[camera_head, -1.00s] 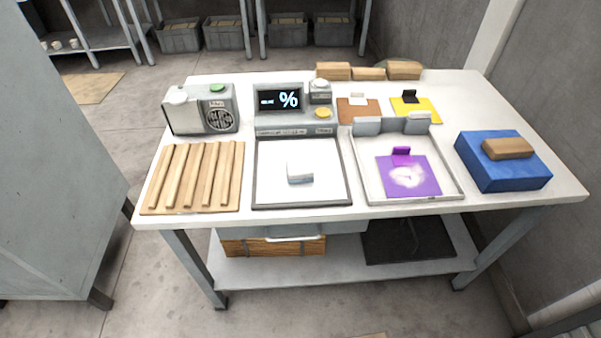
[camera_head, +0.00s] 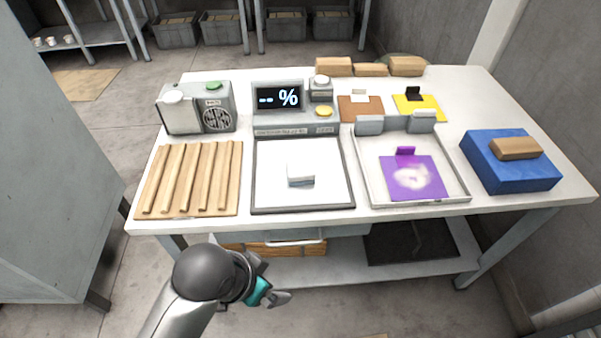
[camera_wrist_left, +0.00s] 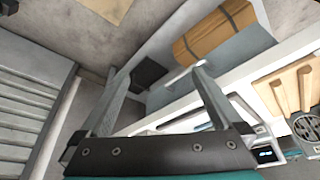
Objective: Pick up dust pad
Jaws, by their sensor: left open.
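A flat purple pad (camera_head: 414,180) with a whitish dusty patch and an upright purple tab lies in a shallow white tray on the right half of the table. A small white block (camera_head: 300,174) sits on the white framed plate left of that tray. I cannot tell for sure which is the dust pad. My left gripper (camera_head: 277,296) is in front of the table's front edge, apart from everything on it. In the left wrist view its two fingers (camera_wrist_left: 160,75) are spread with nothing between them. My right gripper is not in view.
A blue block (camera_head: 508,172) bearing a brown brush-like block stands at the table's right. A slatted wooden rack (camera_head: 190,180) is at the left. Brown and yellow pads lie behind the tray.

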